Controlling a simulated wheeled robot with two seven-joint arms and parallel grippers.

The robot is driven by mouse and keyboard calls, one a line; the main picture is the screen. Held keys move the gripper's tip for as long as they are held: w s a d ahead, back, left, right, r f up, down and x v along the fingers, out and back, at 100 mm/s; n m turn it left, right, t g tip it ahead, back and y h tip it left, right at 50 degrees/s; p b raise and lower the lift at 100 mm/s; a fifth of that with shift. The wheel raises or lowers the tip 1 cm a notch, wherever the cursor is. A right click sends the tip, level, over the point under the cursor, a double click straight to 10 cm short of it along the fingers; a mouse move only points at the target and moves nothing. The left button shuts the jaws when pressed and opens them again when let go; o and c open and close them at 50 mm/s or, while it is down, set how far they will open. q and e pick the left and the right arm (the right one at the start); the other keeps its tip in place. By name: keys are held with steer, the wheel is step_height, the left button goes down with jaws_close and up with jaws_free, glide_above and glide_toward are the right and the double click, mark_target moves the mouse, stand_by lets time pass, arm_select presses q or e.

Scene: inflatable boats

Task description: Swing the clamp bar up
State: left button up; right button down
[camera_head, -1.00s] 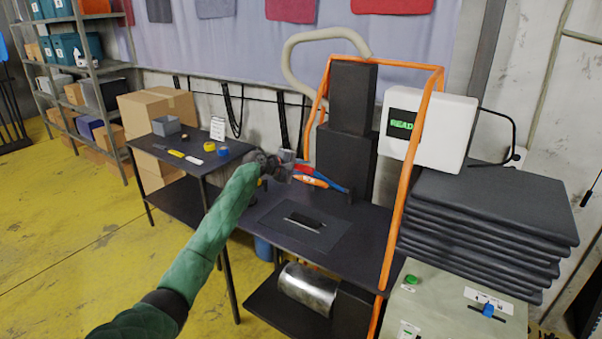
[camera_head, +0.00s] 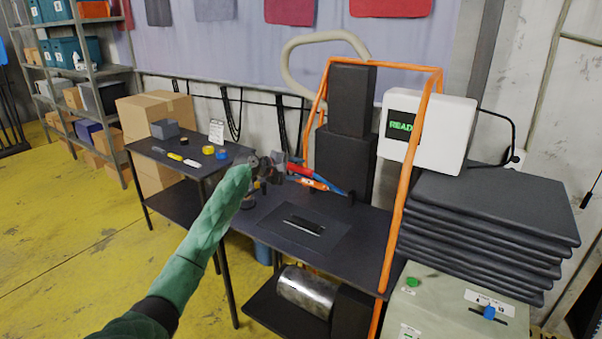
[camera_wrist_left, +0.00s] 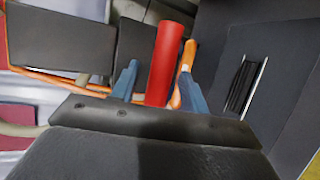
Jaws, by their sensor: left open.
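A bar with a red grip (camera_head: 301,170) and a blue length beyond it rises at a slant over the back of the black bench; I take it to be the clamp bar. My left gripper (camera_head: 279,166) is at the red end of this bar. In the left wrist view the red grip (camera_wrist_left: 165,65) lies between the two blue fingers, with the left gripper (camera_wrist_left: 158,85) open around it. Whether a finger touches the grip, I cannot tell. An orange piece (camera_wrist_left: 186,75) is close by the right finger. My right gripper is not in view.
The black bench (camera_head: 350,245) carries a slotted plate (camera_head: 303,225). An orange tube frame (camera_head: 397,195) stands over it, with black blocks (camera_head: 346,165) behind. A white display box (camera_head: 427,130) is at the right. A side table (camera_head: 175,150) with tape rolls stands left.

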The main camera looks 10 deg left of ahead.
arm_select(q)
steer(key=b+v, duration=0.1)
steer(key=v, duration=0.2)
steer(key=shift+s+a, duration=0.25)
steer(key=shift+b+v, duration=0.4)
steer(key=shift+v, duration=0.4)
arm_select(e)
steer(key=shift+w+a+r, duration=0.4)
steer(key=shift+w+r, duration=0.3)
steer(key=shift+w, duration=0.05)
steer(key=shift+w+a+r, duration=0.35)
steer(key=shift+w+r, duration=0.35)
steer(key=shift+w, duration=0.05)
